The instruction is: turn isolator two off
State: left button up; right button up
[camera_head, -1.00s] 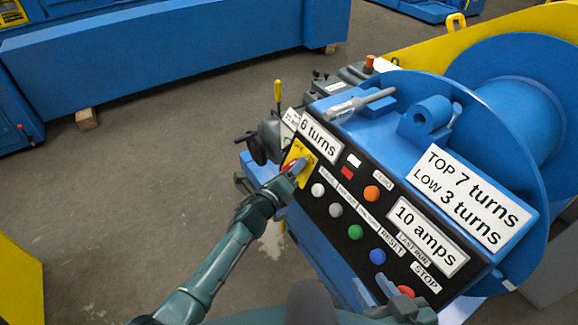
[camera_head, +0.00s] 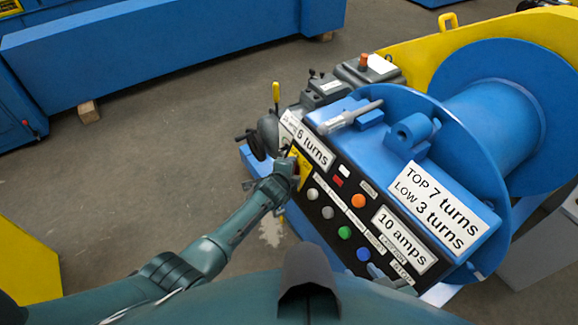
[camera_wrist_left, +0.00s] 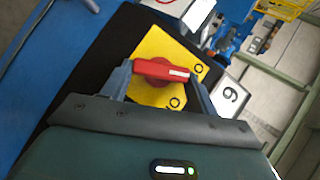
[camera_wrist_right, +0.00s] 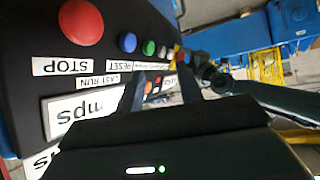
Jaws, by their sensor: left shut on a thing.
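The isolator, a red handle on a yellow plate, sits at the far left end of the black control panel, partly hidden by my left arm in the head view (camera_head: 304,170). The left wrist view shows its red handle (camera_wrist_left: 162,71) lying across the yellow plate (camera_wrist_left: 152,47), with round marks on the plate. My left gripper (camera_wrist_left: 160,82) has its fingers on either side of the handle and is shut on it. My right gripper (camera_head: 388,276) is near the panel's lower right end; in the right wrist view (camera_wrist_right: 160,88) its fingers are apart with nothing held.
A red STOP button (camera_wrist_right: 80,22) is close to my right gripper. Several coloured buttons, including a green one (camera_head: 345,232), line the panel beside the labels. A blue drum (camera_head: 490,120) stands behind. Grey levers (camera_head: 268,130) stand beyond the left end. The floor at left is open.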

pick_arm(q)
jog(key=shift+w+r+n+g+p, duration=0.1)
jog(key=shift+r+n+g+p, duration=0.15)
jog(key=shift+n+g+p, duration=0.5)
jog(key=shift+n+g, duration=0.25)
jog(key=shift+n, duration=0.4)
pick_arm(e)
jog(key=shift+d+r+m+h, duration=0.15)
jog(key=shift+d+m+h, duration=0.2)
jog(key=shift+d, duration=0.2)
jog(key=shift+s+a, duration=0.1)
pick_arm(q)
jog(key=o, duration=1)
pick_arm(e)
jog(key=shift+s, duration=0.2)
